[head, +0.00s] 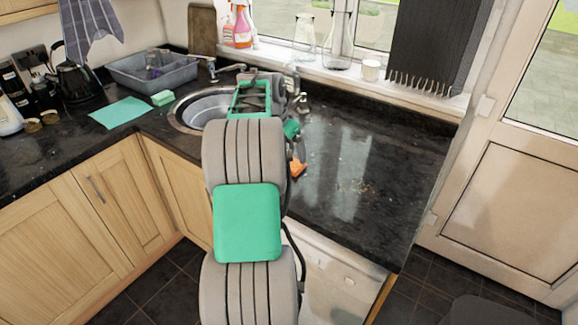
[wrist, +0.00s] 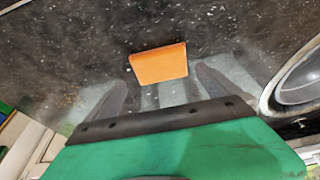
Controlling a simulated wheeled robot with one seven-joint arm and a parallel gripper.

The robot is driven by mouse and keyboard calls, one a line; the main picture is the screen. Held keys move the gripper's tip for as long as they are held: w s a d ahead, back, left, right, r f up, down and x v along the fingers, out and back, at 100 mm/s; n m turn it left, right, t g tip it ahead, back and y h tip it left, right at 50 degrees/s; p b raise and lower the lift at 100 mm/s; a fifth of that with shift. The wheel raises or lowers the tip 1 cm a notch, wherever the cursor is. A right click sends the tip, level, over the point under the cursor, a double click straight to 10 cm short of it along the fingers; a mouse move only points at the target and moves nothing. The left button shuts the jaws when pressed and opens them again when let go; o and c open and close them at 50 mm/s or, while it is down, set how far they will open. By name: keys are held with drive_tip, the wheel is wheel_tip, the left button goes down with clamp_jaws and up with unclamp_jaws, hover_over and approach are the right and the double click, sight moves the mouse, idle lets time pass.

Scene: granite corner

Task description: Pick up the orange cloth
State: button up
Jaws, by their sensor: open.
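The orange cloth (head: 298,169) lies on the dark granite counter, just right of my arm, partly hidden by it in the head view. In the wrist view the orange cloth (wrist: 158,64) is a small block-like shape, roughly centred between my fingers and a little beyond their tips. My gripper (wrist: 162,80) is open and empty, with one finger on each side of the cloth's line. I cannot tell how high the fingers are above the counter. In the head view my arm hides most of the gripper.
The round sink (head: 190,109) is left of the cloth; its metal rim (wrist: 275,95) shows at the right of the wrist view. A teal cloth (head: 120,112), a green sponge (head: 162,98) and a grey basin (head: 152,72) are further left.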

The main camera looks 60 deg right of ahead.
sight(289, 162)
drive_tip(key=p+x, duration=0.1)
drive_tip(key=x, duration=0.4)
drive_tip(key=shift+f, duration=0.25)
drive_tip(key=shift+w, duration=0.1)
drive_tip(key=c, duration=1.2)
drive_tip(key=shift+r, duration=0.3)
drive_tip(key=shift+c, duration=0.2)
wheel_tip(289, 162, up, 2)
drive_tip(key=shift+r+b, duration=0.1)
drive_tip(key=shift+b, duration=0.35)
drive_tip(key=s+a+r+b, duration=0.2)
drive_tip(key=a+r, duration=0.8)
drive_tip(key=a, duration=0.4)
drive_tip(key=shift+s+b, duration=0.15)
drive_tip(key=shift+b, duration=0.25)
drive_tip(key=shift+r, duration=0.15)
